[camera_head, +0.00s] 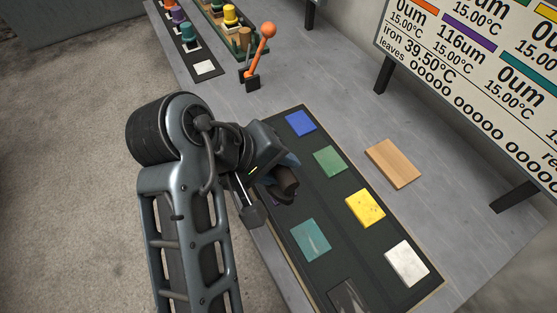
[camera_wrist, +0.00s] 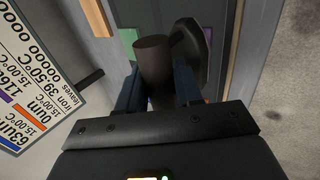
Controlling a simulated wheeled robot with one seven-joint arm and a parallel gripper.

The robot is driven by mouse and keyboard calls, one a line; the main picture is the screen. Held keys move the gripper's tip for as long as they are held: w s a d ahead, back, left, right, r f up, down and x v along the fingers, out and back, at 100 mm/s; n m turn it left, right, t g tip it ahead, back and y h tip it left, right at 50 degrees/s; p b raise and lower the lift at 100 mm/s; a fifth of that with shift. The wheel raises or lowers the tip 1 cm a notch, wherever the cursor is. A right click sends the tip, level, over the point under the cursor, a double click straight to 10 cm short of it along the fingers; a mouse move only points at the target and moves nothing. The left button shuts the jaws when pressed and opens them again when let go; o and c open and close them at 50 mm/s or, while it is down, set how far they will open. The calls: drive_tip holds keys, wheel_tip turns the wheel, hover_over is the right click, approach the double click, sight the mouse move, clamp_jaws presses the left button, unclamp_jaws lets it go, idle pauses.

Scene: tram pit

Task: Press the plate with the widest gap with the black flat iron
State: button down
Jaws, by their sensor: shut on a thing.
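My gripper (camera_head: 272,160) is shut on the black flat iron (camera_head: 287,181), above the left side of the dark plate mat (camera_head: 340,207). In the wrist view the iron's dark cylinder (camera_wrist: 153,58) stands between the blue fingers of my gripper (camera_wrist: 158,90). The mat bears a blue plate (camera_head: 300,123), a green plate (camera_head: 330,161), a yellow plate (camera_head: 365,208), a white plate (camera_head: 407,263) and a teal plate (camera_head: 310,240). A dark plate (camera_head: 348,297) shows at the bottom edge. My arm hides part of the mat. The iron appears apart from the visible plates.
A sign (camera_head: 480,70) reads 116um beside a purple bar, 0um elsewhere, and iron 39.50°C. The wrist view shows 63um by blue on the sign (camera_wrist: 30,100). A wooden block (camera_head: 393,163) lies right of the mat. An orange-knobbed lever (camera_head: 260,58) and coloured pegs stand farther back.

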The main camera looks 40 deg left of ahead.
idle(0.3)
drive_tip(key=shift+r+p, duration=0.8)
drive_tip(key=shift+r, duration=1.2)
